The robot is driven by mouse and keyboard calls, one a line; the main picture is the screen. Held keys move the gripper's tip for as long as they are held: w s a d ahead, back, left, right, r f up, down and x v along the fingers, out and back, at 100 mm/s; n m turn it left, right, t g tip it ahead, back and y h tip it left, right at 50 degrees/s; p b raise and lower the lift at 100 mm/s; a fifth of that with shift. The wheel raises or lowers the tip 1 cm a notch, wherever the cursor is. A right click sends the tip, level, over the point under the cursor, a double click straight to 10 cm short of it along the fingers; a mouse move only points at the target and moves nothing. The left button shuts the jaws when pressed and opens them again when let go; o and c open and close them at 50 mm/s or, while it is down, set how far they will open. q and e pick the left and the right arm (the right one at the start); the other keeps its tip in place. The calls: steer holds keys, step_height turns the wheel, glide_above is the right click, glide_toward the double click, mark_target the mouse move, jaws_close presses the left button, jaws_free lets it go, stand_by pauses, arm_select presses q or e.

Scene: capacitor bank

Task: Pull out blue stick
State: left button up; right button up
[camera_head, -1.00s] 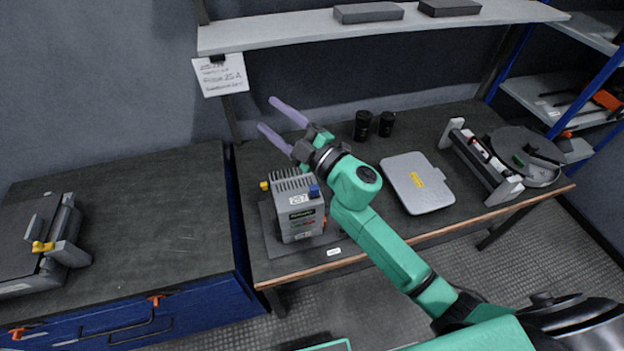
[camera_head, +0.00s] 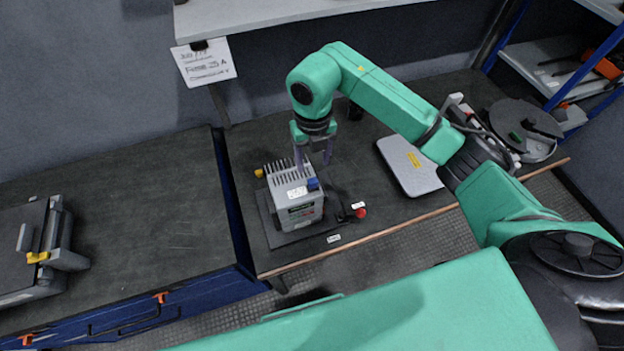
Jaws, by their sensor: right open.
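The grey capacitor bank (camera_head: 296,205) is a finned box standing on a dark plate on the workbench. The blue stick (camera_head: 313,184) sits at its top right edge, with only its short blue end showing. My right gripper (camera_head: 313,160) points down just behind and above the blue stick, its two purple fingers apart. The gripper is open and empty, and the blue stick shows in front of and below the fingers. I cannot tell whether a finger touches the box. My left gripper is not in view.
A yellow knob (camera_head: 259,173) is left of the box, and a red button (camera_head: 361,213) is to its right. A grey case (camera_head: 410,165) lies to the right, partly behind my arm. A shelf (camera_head: 260,18) hangs above. The left bench top is mostly clear.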

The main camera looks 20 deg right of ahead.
mark_target(313, 181)
steer(key=shift+w+f+b, duration=0.1)
steer(key=shift+f+b, duration=0.2)
steer(key=shift+f, duration=0.15)
step_height(313, 181, down, 8)
steer(key=b, duration=0.6)
steer(key=shift+f, duration=0.15)
steer(key=shift+b, duration=0.3)
stand_by(0.4)
jaws_close()
stand_by(1.2)
steer(key=shift+r+p, duration=2.05)
steer(key=shift+r, duration=1.05)
